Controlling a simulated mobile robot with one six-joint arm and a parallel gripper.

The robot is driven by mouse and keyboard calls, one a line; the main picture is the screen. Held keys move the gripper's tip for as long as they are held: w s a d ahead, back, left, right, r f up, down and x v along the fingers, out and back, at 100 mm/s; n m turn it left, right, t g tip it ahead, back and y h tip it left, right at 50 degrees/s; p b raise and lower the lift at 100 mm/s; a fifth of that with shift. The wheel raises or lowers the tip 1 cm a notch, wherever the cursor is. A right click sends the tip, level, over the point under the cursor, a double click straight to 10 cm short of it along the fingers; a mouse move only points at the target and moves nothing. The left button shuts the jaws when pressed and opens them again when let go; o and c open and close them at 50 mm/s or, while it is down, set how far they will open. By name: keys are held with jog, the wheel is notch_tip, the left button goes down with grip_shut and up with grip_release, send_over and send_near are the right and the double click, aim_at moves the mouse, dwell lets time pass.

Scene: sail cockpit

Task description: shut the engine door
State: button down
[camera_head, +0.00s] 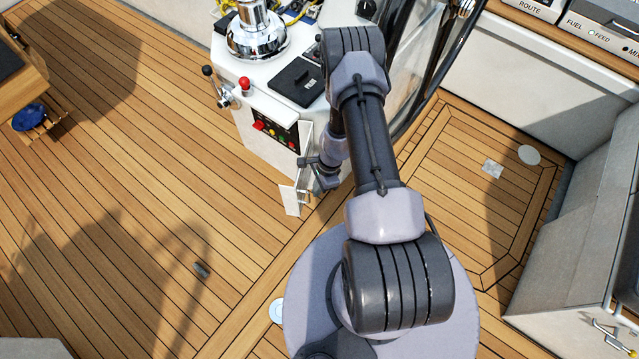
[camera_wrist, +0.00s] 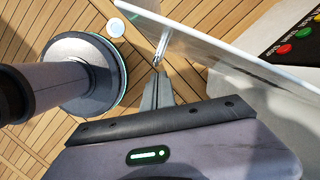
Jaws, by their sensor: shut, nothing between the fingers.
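The engine door (camera_head: 290,201) is a thin white panel low on the side of the white console, swung out and standing open in the head view. In the wrist view it is the white panel (camera_wrist: 225,48) slanting across the upper right, with a small metal handle (camera_wrist: 161,46). My gripper (camera_wrist: 156,90) is shut and empty, its fingertips close to the door near the handle; I cannot tell whether they touch. In the head view my gripper (camera_head: 309,162) is beside the door, and my arm partly hides the opening.
The white console (camera_head: 262,155) carries colored buttons (camera_head: 275,132), a red-knobbed lever (camera_head: 244,84) and a chrome binnacle (camera_head: 256,35). Wooden deck (camera_head: 150,190) lies open to the left. A white cabinet (camera_head: 570,290) stands at right.

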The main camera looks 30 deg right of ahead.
jog(key=shift+x, duration=0.9)
jog(key=shift+a, duration=0.2)
